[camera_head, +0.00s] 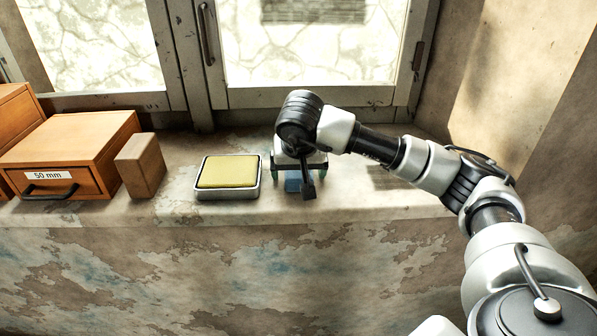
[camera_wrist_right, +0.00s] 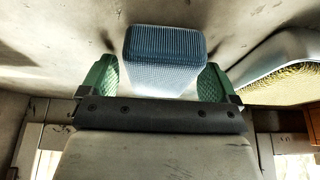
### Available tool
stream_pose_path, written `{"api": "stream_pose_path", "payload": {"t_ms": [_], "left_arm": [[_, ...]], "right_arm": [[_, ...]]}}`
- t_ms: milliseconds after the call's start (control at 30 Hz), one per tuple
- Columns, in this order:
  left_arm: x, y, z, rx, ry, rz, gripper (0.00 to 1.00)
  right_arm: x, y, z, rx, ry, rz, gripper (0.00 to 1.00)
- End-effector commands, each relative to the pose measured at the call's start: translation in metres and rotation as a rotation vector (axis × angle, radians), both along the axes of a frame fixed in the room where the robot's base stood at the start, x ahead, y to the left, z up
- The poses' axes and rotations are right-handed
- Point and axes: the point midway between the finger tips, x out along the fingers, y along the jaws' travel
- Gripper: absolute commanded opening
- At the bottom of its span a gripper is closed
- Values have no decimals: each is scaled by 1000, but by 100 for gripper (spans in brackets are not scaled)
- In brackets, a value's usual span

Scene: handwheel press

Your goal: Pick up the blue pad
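The blue pad (camera_wrist_right: 165,60) has a ribbed, woven-looking surface and lies on the stone window sill. In the head view only a small part of the blue pad (camera_head: 293,186) shows under my right gripper (camera_head: 297,174). The gripper comes down from above, with its green fingertips on either side of the pad. In the right wrist view the right gripper (camera_wrist_right: 160,82) is open, with the pad between its fingers. A narrow gap shows at the left finger; contact at the right finger is hard to tell. My left gripper is not in view.
A metal tray with a yellow pad (camera_head: 228,172) stands just left of my right gripper. Further left are a brown block (camera_head: 141,165) and a wooden drawer box (camera_head: 75,150) labelled 50 mm. The window (camera_head: 310,50) is behind; the sill's right part is clear.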

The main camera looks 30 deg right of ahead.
Motion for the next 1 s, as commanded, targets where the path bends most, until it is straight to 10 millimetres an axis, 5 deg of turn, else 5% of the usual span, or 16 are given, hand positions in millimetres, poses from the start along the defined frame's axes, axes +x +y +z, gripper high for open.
{"api": "stream_pose_path", "payload": {"t_ms": [333, 667, 933, 1000], "left_arm": [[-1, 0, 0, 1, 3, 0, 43], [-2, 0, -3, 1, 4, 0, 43], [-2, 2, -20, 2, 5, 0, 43], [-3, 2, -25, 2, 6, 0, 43]], "right_arm": [[0, 0, 1, 1, -1, -1, 40], [0, 0, 5, 1, -3, 0, 40], [1, 1, 43, 2, -10, -1, 40], [-16, -10, 49, -2, -6, -5, 40]]}}
